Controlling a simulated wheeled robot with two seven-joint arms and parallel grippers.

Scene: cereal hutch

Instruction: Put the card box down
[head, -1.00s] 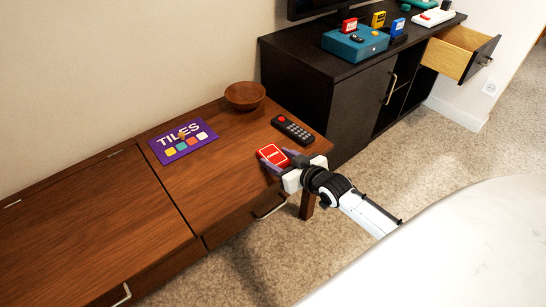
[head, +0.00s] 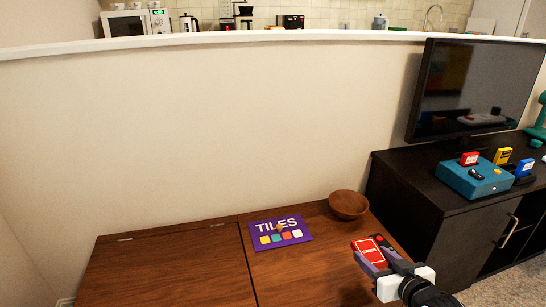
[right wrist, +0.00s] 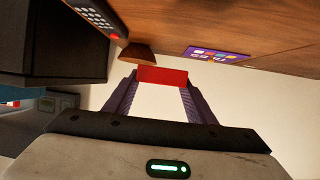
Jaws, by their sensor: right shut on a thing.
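The card box is a small red box (head: 370,253) near the right end of the wooden cabinet in the head view. My right gripper (head: 372,263) is shut on it, with its purple fingers at the sides of the box. In the right wrist view the red card box (right wrist: 162,76) sits between the two fingertips (right wrist: 160,84). I cannot tell from these views whether the box touches the cabinet top (head: 320,265). My left gripper is out of view.
A purple TILES box (head: 280,232) and a wooden bowl (head: 348,204) stand on the cabinet. A black remote (head: 384,246) lies close behind the card box. A dark TV stand (head: 430,200) is at the right. The cabinet's left part (head: 165,265) is clear.

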